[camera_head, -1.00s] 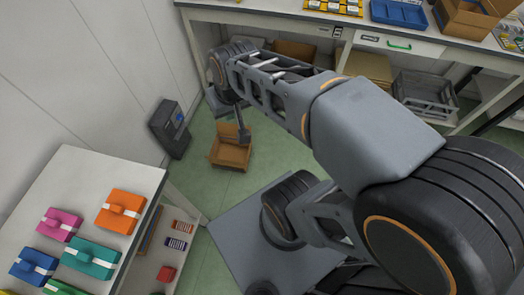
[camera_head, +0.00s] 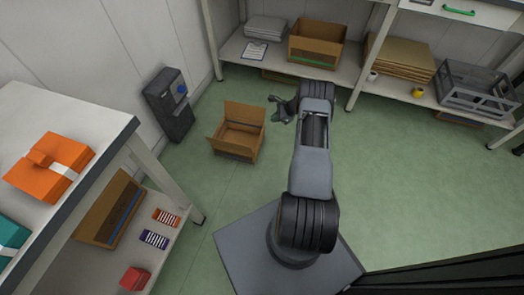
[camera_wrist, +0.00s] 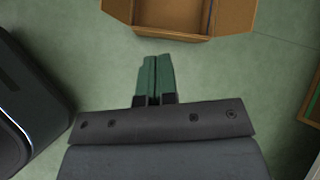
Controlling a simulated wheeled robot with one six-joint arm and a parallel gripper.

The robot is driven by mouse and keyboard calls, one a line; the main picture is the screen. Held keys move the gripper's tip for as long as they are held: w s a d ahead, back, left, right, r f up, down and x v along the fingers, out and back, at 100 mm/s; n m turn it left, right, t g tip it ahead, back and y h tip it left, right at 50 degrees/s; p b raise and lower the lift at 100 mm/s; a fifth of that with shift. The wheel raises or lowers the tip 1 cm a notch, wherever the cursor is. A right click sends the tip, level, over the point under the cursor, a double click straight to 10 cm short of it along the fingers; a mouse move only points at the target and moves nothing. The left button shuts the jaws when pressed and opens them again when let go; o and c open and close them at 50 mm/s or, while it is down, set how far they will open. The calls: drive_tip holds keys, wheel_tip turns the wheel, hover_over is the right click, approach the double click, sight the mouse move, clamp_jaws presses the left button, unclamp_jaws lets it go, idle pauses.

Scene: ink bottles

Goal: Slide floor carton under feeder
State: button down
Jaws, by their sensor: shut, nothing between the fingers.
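A brown open carton (camera_head: 238,130) stands on the green floor left of my gripper, its flaps spread. Its near edge and part of its inside show at the top of the wrist view (camera_wrist: 185,32). My gripper (camera_head: 273,112) is low, just right of the carton and apart from it. In the wrist view its two green fingers (camera_wrist: 155,66) lie together with nothing between them. A dark grey floor unit (camera_head: 170,104) with a blue spot stands against the wall, left of the carton. I cannot tell whether this is the feeder.
A shelf at the back holds a carton (camera_head: 316,42), flat cardboard (camera_head: 402,58) and a grey crate (camera_head: 476,92). A white table (camera_head: 75,100) at the left has an orange packet (camera_head: 48,168) on top. The floor at the right is clear.

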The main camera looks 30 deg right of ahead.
drive_tip(key=s+d+f+m+t+b, duration=0.1)
drive_tip(key=s+f+m+b, duration=0.1)
drive_tip(key=f, duration=0.6)
drive_tip(key=s+d+f+m+b, duration=0.1)
drive_tip(key=d+f+m+b, duration=0.1)
drive_tip(key=f, duration=0.6)
drive_tip(key=w+a+f+b, duration=0.5)
drive_tip(key=w+a+f, duration=0.1)
drive_tip(key=w+a, duration=0.1)
drive_tip(key=shift+w+a+f, duration=0.25)
drive_tip(key=shift+w, duration=0.1)
